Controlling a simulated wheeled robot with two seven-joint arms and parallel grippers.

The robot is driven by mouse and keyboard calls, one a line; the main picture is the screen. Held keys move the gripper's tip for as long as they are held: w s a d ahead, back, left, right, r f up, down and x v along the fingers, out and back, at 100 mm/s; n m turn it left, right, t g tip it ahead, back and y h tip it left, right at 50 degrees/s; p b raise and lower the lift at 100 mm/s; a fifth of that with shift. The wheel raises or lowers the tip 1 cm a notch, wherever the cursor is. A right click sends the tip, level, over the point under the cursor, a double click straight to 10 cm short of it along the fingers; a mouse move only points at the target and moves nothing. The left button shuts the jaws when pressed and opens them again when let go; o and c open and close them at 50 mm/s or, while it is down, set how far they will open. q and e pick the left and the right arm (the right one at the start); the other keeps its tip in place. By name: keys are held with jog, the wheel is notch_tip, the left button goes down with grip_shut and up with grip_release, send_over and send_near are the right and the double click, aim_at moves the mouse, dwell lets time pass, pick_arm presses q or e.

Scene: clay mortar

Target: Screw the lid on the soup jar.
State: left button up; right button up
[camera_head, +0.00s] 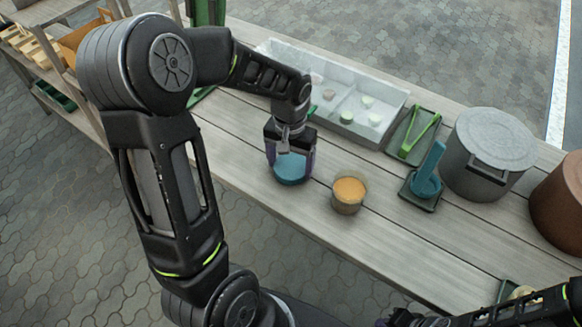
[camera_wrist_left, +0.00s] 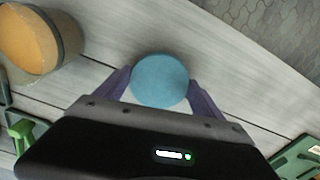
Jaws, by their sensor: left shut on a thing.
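The soup jar (camera_head: 348,193) stands open and upright on the wooden table, with orange soup showing inside. It also shows at the upper left of the left wrist view (camera_wrist_left: 34,38). The lid (camera_head: 290,171) is a blue disc to the left of the jar in the head view. My left gripper (camera_head: 290,160) is shut on the lid, with one purple finger on each side of it. In the left wrist view the lid (camera_wrist_left: 160,80) lies flat between the fingertips. I cannot tell whether it touches the table. My right gripper is not clearly visible; part of the right arm shows at the lower right.
A pale divided tray (camera_head: 385,88) with several small pieces stands behind the jar. Green tongs (camera_head: 420,135) lie on a dark tray. A blue ladle (camera_head: 428,178) rests on a dark holder. A grey lidded pot (camera_head: 487,155) and a brown pot (camera_head: 562,200) stand at right. The table in front of the jar is clear.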

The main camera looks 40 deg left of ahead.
aim_at(291, 167)
pick_arm(q)
jog(key=shift+r, duration=0.15)
notch_tip(291, 167, up, 10)
dwell(0.6)
dwell(0.5)
